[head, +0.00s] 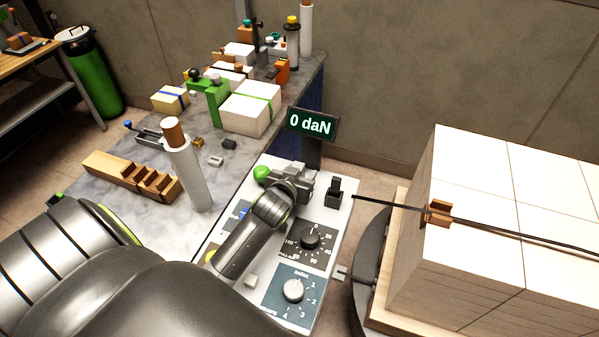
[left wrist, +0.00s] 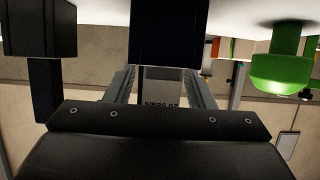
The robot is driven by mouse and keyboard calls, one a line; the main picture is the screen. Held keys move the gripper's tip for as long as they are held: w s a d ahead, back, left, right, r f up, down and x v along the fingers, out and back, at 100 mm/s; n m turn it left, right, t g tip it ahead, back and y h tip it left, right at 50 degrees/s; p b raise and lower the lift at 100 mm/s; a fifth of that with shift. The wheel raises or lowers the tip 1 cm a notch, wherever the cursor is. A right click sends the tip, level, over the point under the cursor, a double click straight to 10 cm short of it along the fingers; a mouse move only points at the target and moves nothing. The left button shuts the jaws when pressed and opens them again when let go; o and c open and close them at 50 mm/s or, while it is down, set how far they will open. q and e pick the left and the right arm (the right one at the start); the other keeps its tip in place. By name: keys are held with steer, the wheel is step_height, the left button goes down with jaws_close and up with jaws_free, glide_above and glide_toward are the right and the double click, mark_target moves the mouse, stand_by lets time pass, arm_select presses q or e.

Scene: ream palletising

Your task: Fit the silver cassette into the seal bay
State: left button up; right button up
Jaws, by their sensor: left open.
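A small silver block (head: 215,160), which looks like the silver cassette, lies on the grey marble bench beside a brass one and a dark one. My left gripper (head: 292,182) is over the far end of the control console, at a grey metal fixture (head: 303,180) that looks like the seal bay. Its jaws are open. In the left wrist view the fingers (left wrist: 158,88) stand either side of a grey face with upside-down lettering (left wrist: 160,104); I cannot tell what that part is. The bay's inside is hidden by the gripper. My right gripper is not in view.
A green knob (head: 262,173) is close left of the gripper, also in the left wrist view (left wrist: 281,72). A black switch (head: 335,190) and a "0 daN" display (head: 311,123) stand nearby. A white roll (head: 187,170) stands on the bench. A strapped ream stack (head: 480,190) is at right.

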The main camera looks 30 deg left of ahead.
arm_select(q)
steer(key=shift+r, duration=0.2)
steer(key=shift+s, duration=0.25)
steer(key=b+v, duration=0.1)
steer(key=v, duration=1)
steer(key=shift+s+d+b, duration=0.15)
steer(key=shift+s+b, duration=0.1)
steer(key=shift+b, duration=0.1)
steer(key=shift+d+r, duration=0.1)
